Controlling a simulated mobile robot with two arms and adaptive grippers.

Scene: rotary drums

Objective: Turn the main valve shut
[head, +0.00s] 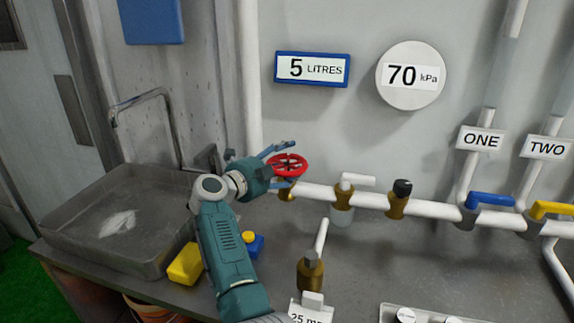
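A red handwheel valve (290,165) sits at the left end of the white horizontal pipe, on a brass fitting (286,193). I take it to be the main valve; it carries no label that I can read. My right gripper (290,164) is at the wheel's left side, with one finger above and one below the wheel. The fingers look spread apart; whether they touch the rim I cannot tell. My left gripper is not in view.
The white pipe (430,209) runs right with a white lever valve (357,179), a black knob (402,188), a blue lever (490,200) and a yellow lever (552,209). A grey sink (60,238) is left. Yellow (186,264) and blue (254,246) items lie beside my forearm.

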